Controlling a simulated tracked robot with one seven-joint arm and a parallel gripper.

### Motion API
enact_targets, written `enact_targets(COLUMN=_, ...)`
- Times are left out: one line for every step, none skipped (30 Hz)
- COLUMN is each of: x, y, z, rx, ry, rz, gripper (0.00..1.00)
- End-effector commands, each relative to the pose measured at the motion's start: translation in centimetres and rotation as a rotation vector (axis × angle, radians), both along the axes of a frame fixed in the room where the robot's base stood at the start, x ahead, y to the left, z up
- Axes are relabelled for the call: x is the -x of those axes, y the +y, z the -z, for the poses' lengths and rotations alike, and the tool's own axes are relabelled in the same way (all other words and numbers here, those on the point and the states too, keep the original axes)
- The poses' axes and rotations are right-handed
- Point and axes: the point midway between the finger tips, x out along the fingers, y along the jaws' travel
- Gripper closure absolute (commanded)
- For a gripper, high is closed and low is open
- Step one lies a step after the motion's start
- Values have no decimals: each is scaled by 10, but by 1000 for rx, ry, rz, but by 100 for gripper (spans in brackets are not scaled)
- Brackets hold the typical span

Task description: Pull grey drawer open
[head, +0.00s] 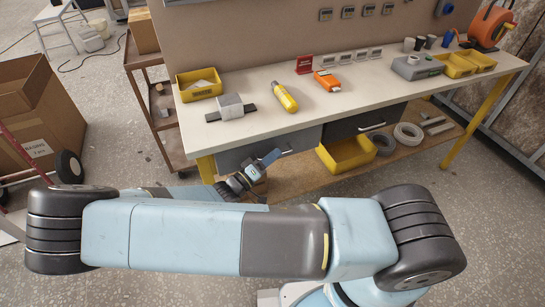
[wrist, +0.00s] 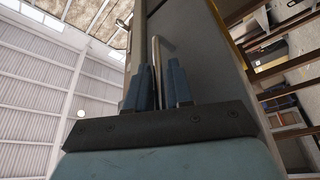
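The grey drawer (head: 240,157) is under the left part of the workbench, and its front looks flush with the bench. Its thin metal handle (head: 286,153) shows just past my gripper (head: 268,159) in the head view. In the wrist view the handle (wrist: 157,65) runs as a bar between the two blue fingers of my gripper (wrist: 158,88). The fingers are close together on either side of the bar, and they look shut on it. The drawer's grey front (wrist: 205,60) fills the middle of the wrist view.
A darker drawer (head: 350,125) with its own handle is to the right. The bench top (head: 360,92) carries a yellow bin, tools and a block. A yellow bin (head: 350,158) stands on the lower shelf. A brown cart (head: 165,130) is left of the bench.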

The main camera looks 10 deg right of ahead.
Motion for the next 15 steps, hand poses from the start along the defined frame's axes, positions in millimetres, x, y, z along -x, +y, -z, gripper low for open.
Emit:
enact_targets(x=0, y=0, z=0, rx=0, ry=0, rz=0, gripper=79)
enact_targets(x=0, y=0, z=0, rx=0, ry=0, rz=0, gripper=79)
enact_targets(x=0, y=0, z=0, rx=0, ry=0, rz=0, gripper=79)
enact_targets(x=0, y=0, z=0, rx=0, ry=0, rz=0, gripper=79)
enact_targets(x=0, y=0, z=0, rx=0, ry=0, rz=0, gripper=79)
enact_targets(x=0, y=0, z=0, rx=0, ry=0, rz=0, gripper=82)
enact_targets(x=0, y=0, z=0, rx=0, ry=0, rz=0, gripper=85)
enact_targets(x=0, y=0, z=0, rx=0, ry=0, rz=0, gripper=88)
enact_targets(x=0, y=0, z=0, rx=0, ry=0, rz=0, gripper=91)
enact_targets(x=0, y=0, z=0, rx=-1, ry=1, rz=-1, gripper=94)
enact_targets(x=0, y=0, z=0, rx=-1, ry=1, rz=-1, gripper=97)
enact_targets(x=0, y=0, z=0, rx=-1, ry=1, rz=-1, gripper=100)
enact_targets(x=0, y=0, z=0, rx=0, ry=1, rz=0, gripper=100)
enact_targets(x=0, y=0, z=1, rx=0, ry=1, rz=0, gripper=100)
enact_targets(x=0, y=0, z=1, rx=0, ry=1, rz=0, gripper=100)
